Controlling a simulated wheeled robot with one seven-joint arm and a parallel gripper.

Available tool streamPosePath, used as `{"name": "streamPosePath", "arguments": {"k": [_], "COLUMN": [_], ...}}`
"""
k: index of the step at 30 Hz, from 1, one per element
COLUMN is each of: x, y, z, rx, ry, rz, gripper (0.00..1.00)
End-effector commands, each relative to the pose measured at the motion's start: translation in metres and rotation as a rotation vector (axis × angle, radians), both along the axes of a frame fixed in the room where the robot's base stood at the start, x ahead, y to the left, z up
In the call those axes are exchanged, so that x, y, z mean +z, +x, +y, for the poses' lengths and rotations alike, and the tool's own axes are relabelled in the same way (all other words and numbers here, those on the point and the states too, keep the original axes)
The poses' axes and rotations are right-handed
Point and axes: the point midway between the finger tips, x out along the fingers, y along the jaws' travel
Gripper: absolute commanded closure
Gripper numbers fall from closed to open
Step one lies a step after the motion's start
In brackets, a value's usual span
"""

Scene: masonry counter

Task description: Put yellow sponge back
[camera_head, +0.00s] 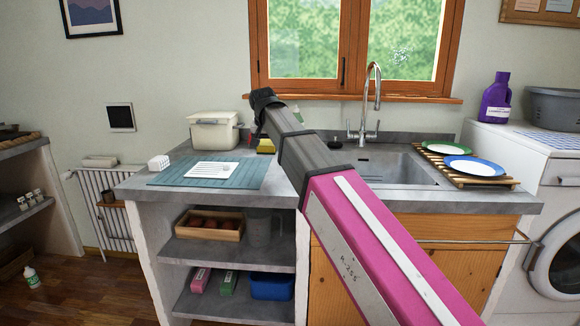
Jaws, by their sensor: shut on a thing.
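The yellow sponge (265,146) shows as a small yellow patch near the back of the counter, just left of my arm and partly hidden by it. My gripper (257,134) points down at the end of my arm, right above the sponge. It is shut on the sponge, though the fingertips are small and partly hidden. I cannot tell whether the sponge touches the counter (140,184).
A cream lidded box (213,132) stands left of the sponge. A teal mat (173,176) with a white slatted item lies in front. The sink (400,171) with a tall tap (374,95) is right of my arm. A wooden rack (452,175) holds two plates.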

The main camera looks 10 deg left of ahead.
Motion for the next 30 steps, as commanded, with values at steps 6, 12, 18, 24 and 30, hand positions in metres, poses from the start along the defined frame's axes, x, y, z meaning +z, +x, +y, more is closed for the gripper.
{"name": "streamPosePath", "arguments": {"k": [6,12,18,24,30], "x": [-0.027,-0.045,-0.052,-0.074,-0.090], "y": [0.020,0.035,0.039,0.038,0.039], "z": [-0.040,-0.066,-0.073,-0.073,-0.073], "rx": [-0.002,-0.001,0.001,0.001,0.001], "ry": [0.000,0.000,0.000,0.000,0.001], "rz": [0.002,0.001,0.001,0.002,0.000], "gripper": [0.51,0.51,0.51,0.51,0.51]}}
